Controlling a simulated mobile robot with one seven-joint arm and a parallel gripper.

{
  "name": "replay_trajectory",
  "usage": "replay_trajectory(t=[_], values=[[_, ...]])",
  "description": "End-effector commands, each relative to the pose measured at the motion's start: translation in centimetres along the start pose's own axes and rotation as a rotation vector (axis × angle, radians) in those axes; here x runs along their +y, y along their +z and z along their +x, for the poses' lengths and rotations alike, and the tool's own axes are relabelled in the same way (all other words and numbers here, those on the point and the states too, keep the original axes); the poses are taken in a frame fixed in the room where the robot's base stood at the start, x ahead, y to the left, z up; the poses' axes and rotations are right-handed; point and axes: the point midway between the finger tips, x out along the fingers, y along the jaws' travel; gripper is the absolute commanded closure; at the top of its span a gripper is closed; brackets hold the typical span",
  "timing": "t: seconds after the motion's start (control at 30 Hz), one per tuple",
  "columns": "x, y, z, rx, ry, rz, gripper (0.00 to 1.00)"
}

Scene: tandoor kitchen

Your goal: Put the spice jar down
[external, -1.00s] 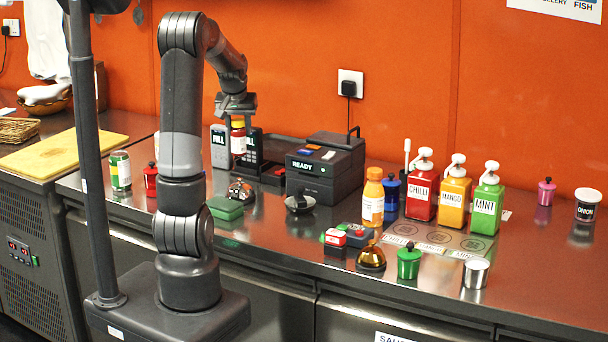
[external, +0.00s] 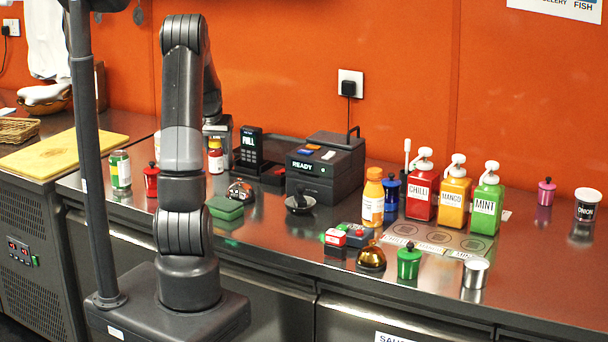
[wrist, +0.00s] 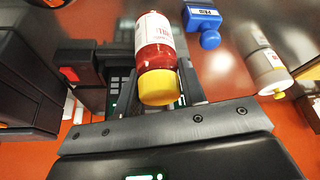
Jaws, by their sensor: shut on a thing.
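The spice jar is a small clear jar with red contents, a white label and a yellow lid. In the external view the jar (external: 215,158) is upright at the back left of the counter, just below my gripper (external: 214,141). In the wrist view the jar (wrist: 154,48) extends away from my gripper (wrist: 160,100), its yellow lid at the jaws. My gripper is shut on the jar near its lid. My arm partly hides the jaws in the external view. I cannot tell whether the jar's base touches the counter (external: 270,245).
A keypad device (external: 250,148) stands close to the right of the jar, with a black READY machine (external: 325,165) further right. A red lidded pot (external: 151,180) and a can (external: 120,170) stand to the left. A green box (external: 225,208) and a bell (external: 240,190) are in front.

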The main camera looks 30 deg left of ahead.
Motion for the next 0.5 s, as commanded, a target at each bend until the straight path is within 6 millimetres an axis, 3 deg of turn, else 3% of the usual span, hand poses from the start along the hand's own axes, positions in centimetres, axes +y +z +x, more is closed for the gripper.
replay_trajectory(t=[0.23, 0.5], values=[[0.0, 1.4, 3.1, -0.003, 0.000, 0.000, 0.88], [0.1, 1.4, 3.4, 0.000, 0.000, 0.001, 0.88]])
